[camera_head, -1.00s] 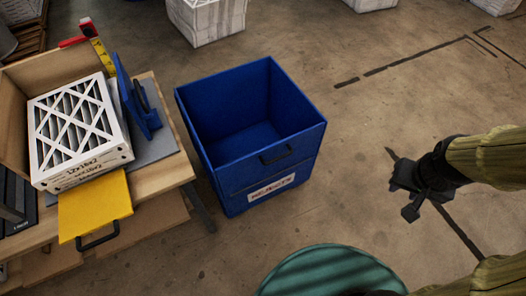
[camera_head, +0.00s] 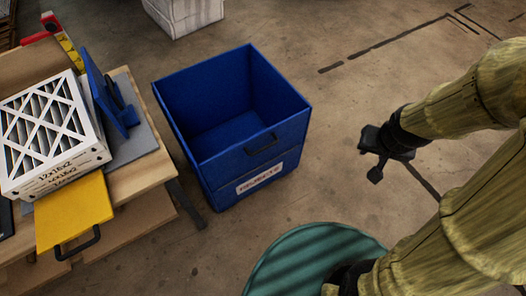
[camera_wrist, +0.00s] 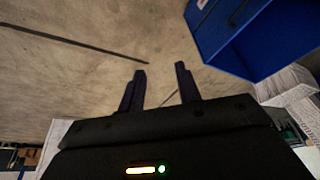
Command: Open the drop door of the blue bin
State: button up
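The blue bin (camera_head: 225,165) stands on the floor in the middle of the head view, with its top open and its inside empty. Its front has a dark handle (camera_head: 261,146) near the top edge of the door panel (camera_head: 255,165) and a white label below. The door panel is upright and closed. My gripper (camera_head: 372,160) is to the right of the bin, well apart from it. In the wrist view my gripper (camera_wrist: 160,80) has its two fingers apart with nothing between them. The bin (camera_wrist: 255,40) shows at the upper right there.
A wooden bench (camera_head: 150,178) at the left holds a white boxed filter (camera_head: 50,135), a yellow panel (camera_head: 75,212) with a handle and a blue upright piece (camera_head: 108,95). A green round thing (camera_head: 300,262) is at the bottom. Floor between bin and gripper is clear.

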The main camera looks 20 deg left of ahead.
jog(key=w+a+f+m+t+y+b, duration=0.1)
jog(key=w+a+f+b, duration=0.25)
jog(key=f, duration=0.45)
jog(key=w+a+f+t+y+b, duration=0.25)
jog(key=f+b, duration=0.25)
jog(key=f, duration=0.3)
jog(key=w+a+f+m+t+y+b, duration=0.1)
jog(key=w+a+f+b, duration=0.3)
jog(key=f, duration=0.4)
jog(key=s+a+f+m+t+y+b, duration=0.1)
jog(key=s+a+f+m+y+b, duration=0.1)
jog(key=a+f+b, duration=0.3)
jog(key=s+a+f+m+t+y+b, duration=0.1)
jog(key=s+a+f+m+y+b, duration=0.1)
jog(key=a+f+y+b, duration=0.3)
notch_tip(320, 180, down, 4)
jog(key=shift+s+a+r+m+b, duration=0.1)
jog(key=shift+s+a+m+b, duration=0.15)
jog(key=shift+m+b, duration=0.85)
jog(key=shift+w+n+y+b, duration=0.1)
jog(key=shift+n+y+b, duration=0.15)
jog(key=shift+n+b, duration=0.1)
